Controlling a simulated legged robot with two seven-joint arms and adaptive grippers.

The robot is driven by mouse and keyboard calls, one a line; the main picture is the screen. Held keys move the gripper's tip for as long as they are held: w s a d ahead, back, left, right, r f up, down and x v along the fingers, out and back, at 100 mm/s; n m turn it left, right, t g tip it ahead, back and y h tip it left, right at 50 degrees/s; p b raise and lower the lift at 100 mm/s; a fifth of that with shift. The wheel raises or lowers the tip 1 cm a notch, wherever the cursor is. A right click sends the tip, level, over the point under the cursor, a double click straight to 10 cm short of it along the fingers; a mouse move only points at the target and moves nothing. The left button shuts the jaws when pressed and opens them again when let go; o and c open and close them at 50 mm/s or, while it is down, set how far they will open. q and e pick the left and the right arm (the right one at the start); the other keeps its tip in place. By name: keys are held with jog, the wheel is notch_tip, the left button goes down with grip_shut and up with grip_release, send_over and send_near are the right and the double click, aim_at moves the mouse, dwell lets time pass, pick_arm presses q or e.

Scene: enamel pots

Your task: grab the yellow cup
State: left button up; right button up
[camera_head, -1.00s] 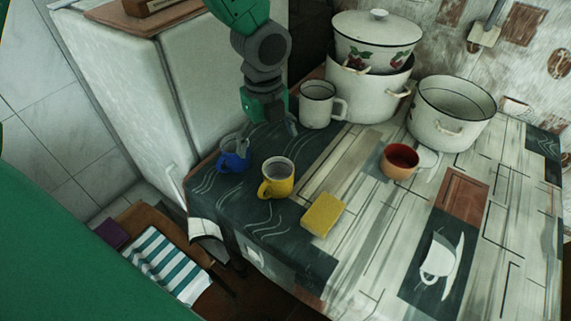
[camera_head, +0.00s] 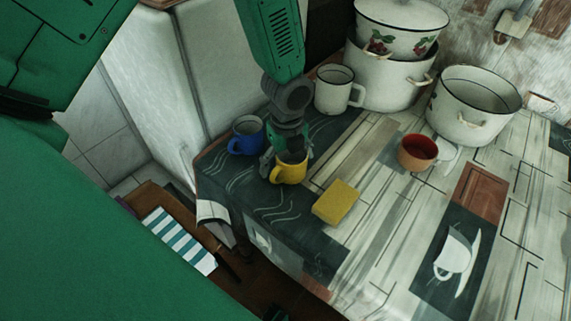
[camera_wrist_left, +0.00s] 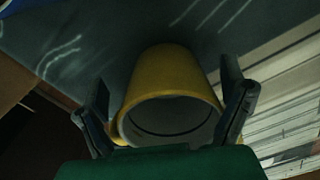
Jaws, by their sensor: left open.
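The yellow cup (camera_head: 289,170) stands upright on the dark part of the tablecloth, its handle toward the left in the head view. My left gripper (camera_head: 286,156) is open and reaches down over the cup from behind. In the left wrist view the yellow cup (camera_wrist_left: 170,95) lies between the two dark fingers of my left gripper (camera_wrist_left: 168,100), one on each side. I cannot tell whether the fingers touch the cup. The gripper hides part of the cup's rim in the head view. My right gripper is not in view.
A blue cup (camera_head: 246,136) stands close on the left. A white mug (camera_head: 337,92) and large pots (camera_head: 388,75) stand behind. The table's left edge is near.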

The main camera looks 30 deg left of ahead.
pick_arm(q)
jog(key=shift+s+d+f, duration=0.1)
jog(key=shift+d+f, duration=0.15)
jog(key=shift+d, duration=0.15)
jog(key=shift+d+r, duration=0.2)
jog(key=shift+d, duration=0.7)
jog(key=c, duration=1)
jog(key=shift+a, duration=0.35)
jog(key=shift+c, duration=1.4)
jog(key=shift+s+a+f, duration=0.15)
jog(key=shift+s+a, duration=0.05)
jog(key=shift+a, duration=0.3)
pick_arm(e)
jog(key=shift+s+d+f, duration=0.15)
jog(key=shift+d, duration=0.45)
